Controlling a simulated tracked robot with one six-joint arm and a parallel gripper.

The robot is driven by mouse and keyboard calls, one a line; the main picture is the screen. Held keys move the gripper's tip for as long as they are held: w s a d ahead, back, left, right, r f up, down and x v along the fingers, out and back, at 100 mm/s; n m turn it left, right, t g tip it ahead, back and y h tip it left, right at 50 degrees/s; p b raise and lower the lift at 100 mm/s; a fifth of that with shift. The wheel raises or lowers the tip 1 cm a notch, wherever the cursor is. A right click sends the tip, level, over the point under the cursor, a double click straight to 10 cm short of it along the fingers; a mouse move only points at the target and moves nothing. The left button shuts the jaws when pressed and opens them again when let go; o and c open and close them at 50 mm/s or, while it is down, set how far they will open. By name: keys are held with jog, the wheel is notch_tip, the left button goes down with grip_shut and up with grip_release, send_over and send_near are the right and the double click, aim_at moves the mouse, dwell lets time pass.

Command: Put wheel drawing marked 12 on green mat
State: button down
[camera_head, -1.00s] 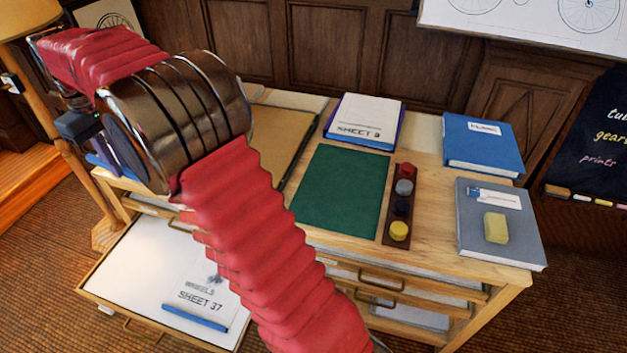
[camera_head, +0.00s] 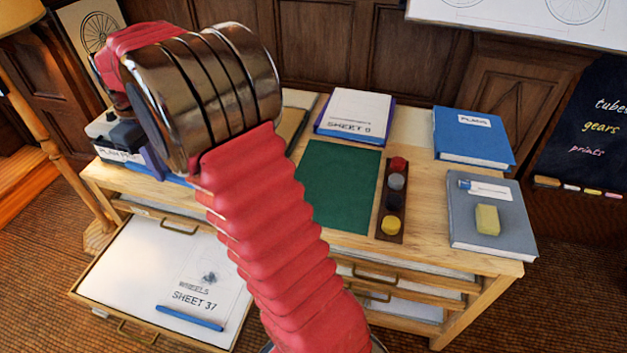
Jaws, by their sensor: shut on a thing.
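My gripper (camera_head: 150,160) is at the left, largely hidden behind my own wrist. Only a dark housing and a purple-blue part show, above the cabinet's left end. It is shut, but what it holds is hidden. The green mat (camera_head: 343,190) lies bare on the cabinet top, right of my arm. No wheel drawing marked 12 is visible. A sheet marked WHEELS, SHEET 37 (camera_head: 205,285) lies in the open drawer at lower left, with a blue bar across its lower part.
A SHEET 9 or 0 pad (camera_head: 360,112) lies behind the mat. A rack of coloured pieces (camera_head: 392,205) stands at the mat's right edge. Further right are a blue book (camera_head: 475,137) and a grey book (camera_head: 470,230) bearing a yellow block (camera_head: 487,219). An open drawer (camera_head: 95,265) juts out front-left.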

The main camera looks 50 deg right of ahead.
jog(key=s+d+f, duration=0.6)
jog(key=s+d, duration=0.2)
jog(key=s, duration=0.1)
jog(key=s+d+f, duration=0.1)
jog(key=s+f, duration=0.3)
jog(key=s, duration=0.4)
jog(key=s+d+f, duration=0.1)
jog(key=s+f, duration=0.3)
jog(key=s, duration=0.5)
jog(key=s+d+f+n, duration=0.1)
jog(key=s+f, duration=0.3)
jog(key=s, duration=0.4)
jog(key=shift+s+f, duration=0.3)
jog(key=w+d, duration=0.2)
jog(key=d, duration=0.3)
jog(key=w+d, duration=0.2)
jog(key=d, duration=0.3)
jog(key=w+d, duration=0.2)
jog(key=d, duration=0.3)
jog(key=shift+w+d, duration=0.35)
jog(key=shift+w, duration=0.05)
jog(key=shift+d, duration=0.1)
